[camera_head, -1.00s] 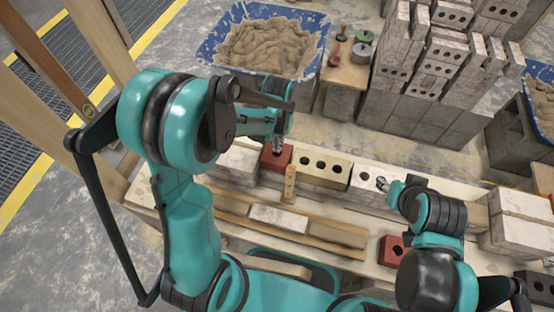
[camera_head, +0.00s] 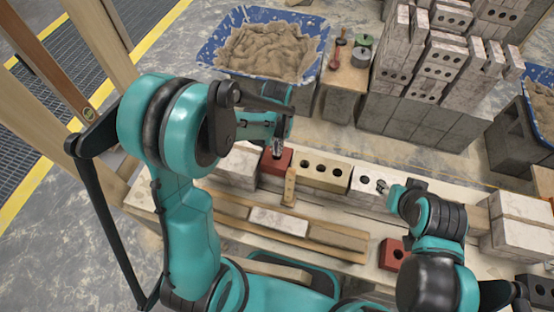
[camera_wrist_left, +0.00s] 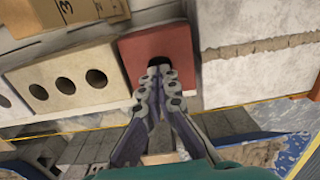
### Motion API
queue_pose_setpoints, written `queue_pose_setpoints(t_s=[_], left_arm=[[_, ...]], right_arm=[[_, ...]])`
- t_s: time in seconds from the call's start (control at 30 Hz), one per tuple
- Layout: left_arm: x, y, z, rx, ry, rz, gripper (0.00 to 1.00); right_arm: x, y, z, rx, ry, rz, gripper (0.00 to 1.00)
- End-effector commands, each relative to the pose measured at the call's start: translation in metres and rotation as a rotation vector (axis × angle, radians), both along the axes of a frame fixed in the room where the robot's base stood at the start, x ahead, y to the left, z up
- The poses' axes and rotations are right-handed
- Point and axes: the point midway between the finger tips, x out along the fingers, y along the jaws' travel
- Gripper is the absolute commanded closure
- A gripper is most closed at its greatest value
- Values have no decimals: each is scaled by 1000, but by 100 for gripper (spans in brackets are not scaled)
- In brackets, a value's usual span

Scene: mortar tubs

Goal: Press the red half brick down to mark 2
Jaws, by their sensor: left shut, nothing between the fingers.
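The red half brick (camera_head: 272,165) sits in the row on the wall, between a pale grey block and a cream brick with holes. My left gripper (camera_head: 277,151) is shut and empty, pointing down over it. In the left wrist view the half brick (camera_wrist_left: 160,43) shows a dark hole, and the closed fingertips (camera_wrist_left: 160,72) are at that hole; whether they press on the brick I cannot tell. A wooden gauge (camera_head: 289,186) stands in front of the row; its upper part shows a 3 in the left wrist view (camera_wrist_left: 75,10). Mark 2 is not clearly readable.
My right gripper (camera_head: 382,186) is by a white brick in the row. The cream brick (camera_head: 325,173) adjoins the half brick. Another red brick (camera_head: 392,254) lies nearer. A blue mortar tub (camera_head: 310,70) and a stand with tools (camera_head: 346,78) are behind.

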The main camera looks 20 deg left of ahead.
Motion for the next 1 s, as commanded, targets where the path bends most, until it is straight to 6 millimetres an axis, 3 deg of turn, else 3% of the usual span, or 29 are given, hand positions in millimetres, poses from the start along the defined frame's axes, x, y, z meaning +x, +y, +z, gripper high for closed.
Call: queue_pose_setpoints(t_s=[1.0], left_arm=[[0, 0, -10, 0, 0, 0, 100]], right_arm=[[0, 0, -9, 0, 0, 0, 60]])
